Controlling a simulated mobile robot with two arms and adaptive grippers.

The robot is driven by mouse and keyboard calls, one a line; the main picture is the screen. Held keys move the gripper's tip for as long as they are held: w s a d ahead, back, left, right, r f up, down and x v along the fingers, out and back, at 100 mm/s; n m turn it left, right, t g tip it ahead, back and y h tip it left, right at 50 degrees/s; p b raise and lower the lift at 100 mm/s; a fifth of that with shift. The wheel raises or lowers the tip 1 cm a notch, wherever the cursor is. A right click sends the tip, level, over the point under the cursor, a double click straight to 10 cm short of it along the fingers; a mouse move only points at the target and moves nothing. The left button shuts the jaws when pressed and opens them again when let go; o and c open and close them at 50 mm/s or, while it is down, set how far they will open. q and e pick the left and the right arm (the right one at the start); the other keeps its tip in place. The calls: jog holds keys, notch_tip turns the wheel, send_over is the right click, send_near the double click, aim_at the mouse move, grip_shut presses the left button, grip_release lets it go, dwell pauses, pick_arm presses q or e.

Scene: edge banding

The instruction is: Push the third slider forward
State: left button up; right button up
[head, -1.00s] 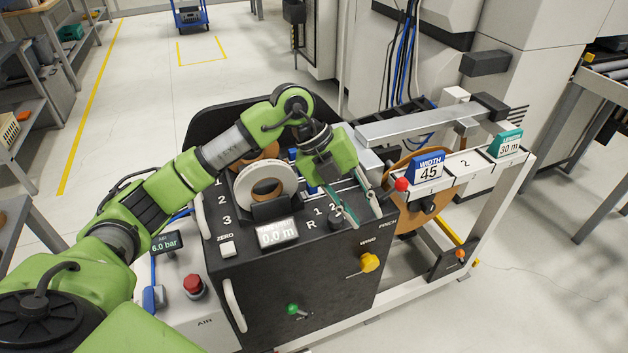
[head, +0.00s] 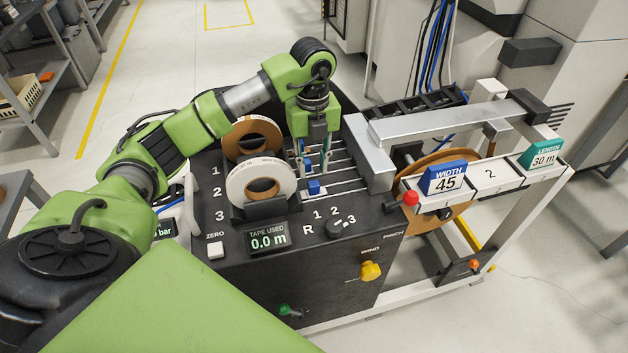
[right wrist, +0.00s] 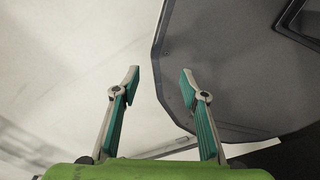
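A blue slider (head: 313,187) sits on the nearest visible rail of the black machine top, right of the white tape roll. Other rails run behind it, and a bit of blue (head: 307,161) shows between my left gripper's fingers. My left gripper (head: 312,168) points down over the rails, just behind the nearest slider. Its fingers look apart; whether they touch a slider cannot be told. The row numbers 1, 2, 3 (head: 217,192) are printed on the left. My right gripper (right wrist: 160,80) is open and empty in the right wrist view.
A white tape roll (head: 262,184) and a brown roll (head: 252,140) stand left of the rails. A metal beam (head: 440,124) and block flank the right. A display (head: 268,239) reads 0.0 m. A knob (head: 341,228) and a yellow handle (head: 371,271) are nearer.

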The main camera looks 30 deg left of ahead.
aim_at(314, 183)
pick_arm(q)
notch_tip(314, 183, down, 6)
jog(key=shift+w+r+p, duration=0.1)
jog(key=shift+p, duration=0.2)
jog(key=shift+f, duration=0.6)
grip_shut()
jog(key=shift+d, duration=0.1)
pick_arm(e)
jog(key=w, duration=0.2)
jog(key=w+r, duration=0.1)
jog(key=shift+w+a+t, duration=0.1)
jog(key=shift+a+t, duration=0.15)
jog(key=shift+t, duration=0.05)
